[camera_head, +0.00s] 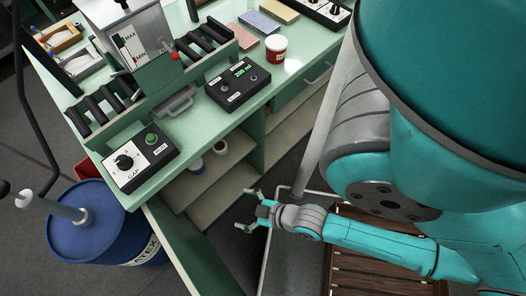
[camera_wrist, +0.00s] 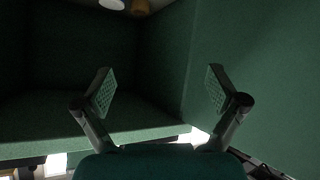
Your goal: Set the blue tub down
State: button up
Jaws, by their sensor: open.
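My gripper (camera_head: 250,208) is open and empty in front of the bench's open shelves. In the wrist view my gripper (camera_wrist: 158,88) has both fingers spread with nothing between them. A small tub with a white top and a bluish side (camera_head: 196,166) stands on a shelf; it may be the blue tub. A white round shape (camera_wrist: 112,4) and a brownish one (camera_wrist: 140,7) are cut off at the top of the wrist view; I cannot tell for sure which items they are.
A jar with a dark top (camera_head: 220,147) stands beside the tub. The green bench (camera_head: 300,55) carries a display box (camera_head: 238,82), a GAP control box (camera_head: 142,157) and a red-and-white pot (camera_head: 276,48). A blue drum (camera_head: 90,235) stands at left. A wooden slatted surface (camera_head: 370,258) lies below my arm.

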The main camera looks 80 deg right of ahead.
jog(key=s+a+r+t+y, duration=0.1)
jog(key=s+r, duration=0.2)
jog(key=r, duration=0.5)
jog(key=s+a+r+t, duration=0.2)
jog(key=s+r, duration=0.1)
jog(key=r, duration=0.6)
jog(key=shift+s+r+t+y, duration=0.15)
jog(key=shift+t+y, duration=0.15)
jog(key=shift+y, duration=0.1)
